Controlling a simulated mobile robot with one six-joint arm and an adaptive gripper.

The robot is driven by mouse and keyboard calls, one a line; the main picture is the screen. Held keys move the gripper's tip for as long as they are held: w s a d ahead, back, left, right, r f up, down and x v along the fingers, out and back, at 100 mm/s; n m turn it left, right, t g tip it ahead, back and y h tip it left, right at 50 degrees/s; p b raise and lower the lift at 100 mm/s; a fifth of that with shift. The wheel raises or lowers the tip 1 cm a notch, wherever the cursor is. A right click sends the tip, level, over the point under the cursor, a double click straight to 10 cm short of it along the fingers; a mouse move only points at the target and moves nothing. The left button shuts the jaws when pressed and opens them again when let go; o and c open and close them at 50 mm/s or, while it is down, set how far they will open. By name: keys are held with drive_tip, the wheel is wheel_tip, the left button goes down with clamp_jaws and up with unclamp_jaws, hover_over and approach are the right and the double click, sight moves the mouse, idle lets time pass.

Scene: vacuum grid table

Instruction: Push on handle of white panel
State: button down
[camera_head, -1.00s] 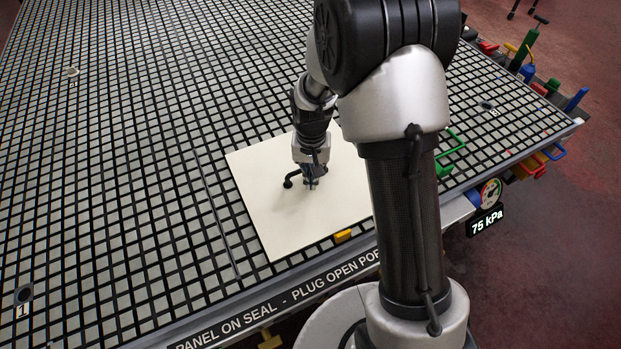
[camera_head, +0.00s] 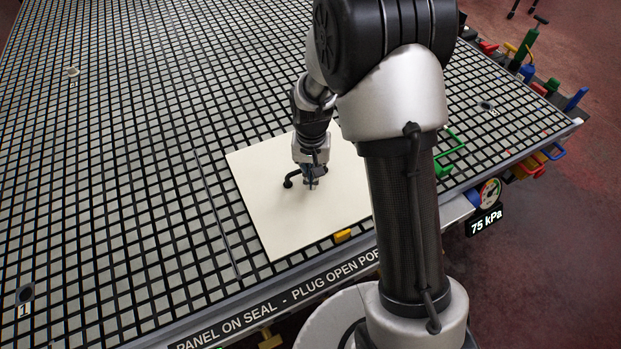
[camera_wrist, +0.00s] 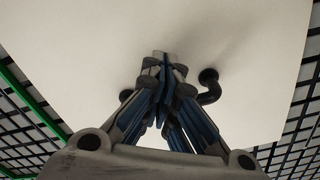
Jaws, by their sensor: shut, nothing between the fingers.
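The white panel (camera_head: 270,207) lies flat on the gridded table near its front edge. Its black handle (camera_head: 290,180) stands up from the panel, partly hidden behind my gripper. In the wrist view the panel (camera_wrist: 90,50) fills the upper middle, and the handle (camera_wrist: 209,88) shows on both sides of the fingers. My gripper (camera_head: 311,184) is shut and points down over the panel at the handle. In the wrist view my gripper's fingertips (camera_wrist: 165,60) are together with nothing between them. Whether the fingers touch the handle cannot be told.
A yellow block (camera_head: 343,236) sits at the panel's front edge. A green bar handle (camera_head: 450,152) is right of my arm. A gauge (camera_head: 490,194) with a 75 kPa label hangs at the table's right front.

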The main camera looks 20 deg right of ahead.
drive_tip(key=shift+w+r, duration=0.15)
drive_tip(key=shift+w, duration=0.05)
drive_tip(key=shift+s+d, duration=0.2)
drive_tip(key=shift+s, duration=0.7)
drive_tip(key=shift+s+d, duration=0.15)
drive_tip(key=shift+s, duration=0.7)
wheel_tip(320, 180, up, 8)
drive_tip(key=p, duration=0.6)
wheel_tip(320, 180, up, 8)
drive_tip(key=s+r+t, duration=0.1)
drive_tip(key=s, duration=0.1)
drive_tip(key=s+r+n+t, duration=0.3)
drive_tip(key=s+r, duration=1.1)
drive_tip(key=s, duration=0.4)
drive_tip(key=shift+a+r+n+t, duration=0.15)
drive_tip(key=shift+r+n+t, duration=0.15)
drive_tip(key=shift+n, duration=0.1)
drive_tip(key=shift+s, duration=0.1)
